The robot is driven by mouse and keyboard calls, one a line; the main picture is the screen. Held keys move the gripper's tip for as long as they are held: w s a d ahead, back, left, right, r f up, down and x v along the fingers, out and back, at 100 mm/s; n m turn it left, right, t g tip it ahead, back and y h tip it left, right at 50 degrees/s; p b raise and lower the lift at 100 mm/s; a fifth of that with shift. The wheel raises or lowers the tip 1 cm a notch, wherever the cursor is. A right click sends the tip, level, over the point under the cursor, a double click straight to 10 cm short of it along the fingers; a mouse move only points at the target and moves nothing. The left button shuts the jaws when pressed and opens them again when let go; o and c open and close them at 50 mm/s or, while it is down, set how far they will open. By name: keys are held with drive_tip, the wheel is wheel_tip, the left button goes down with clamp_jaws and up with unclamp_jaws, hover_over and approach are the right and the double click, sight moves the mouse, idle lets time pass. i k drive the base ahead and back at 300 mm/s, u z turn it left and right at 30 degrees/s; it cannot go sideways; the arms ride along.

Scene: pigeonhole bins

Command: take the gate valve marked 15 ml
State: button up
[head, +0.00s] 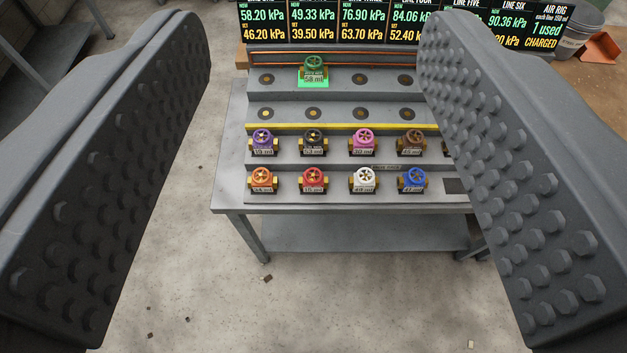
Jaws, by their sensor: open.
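The red gate valve (313,179) stands in the front row of the stepped rack (340,198). Its label looks like 15 ml, but the print is small. The purple valve (263,141) in the row behind seems to read 19 ml; this is hard to tell apart from 15. An orange valve (262,179) stands left of the red one and a white valve (364,179) right of it. My gripper (316,50) is open and empty. Its two studded jaws frame the rack from either side, well apart from the valves.
Black, pink and brown valves share the second row; a blue valve (411,179) stands in front. A green valve (314,69) sits on a lit green spot on the top step, beside empty round seats. A yellow strip (340,127) crosses the rack. Pressure displays (362,22) stand behind.

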sight(315, 182)
drive_tip(key=k, duration=1.3)
drive_tip(key=u, duration=0.6)
drive_tip(key=i, duration=2.15)
drive_tip(key=z, duration=0.65)
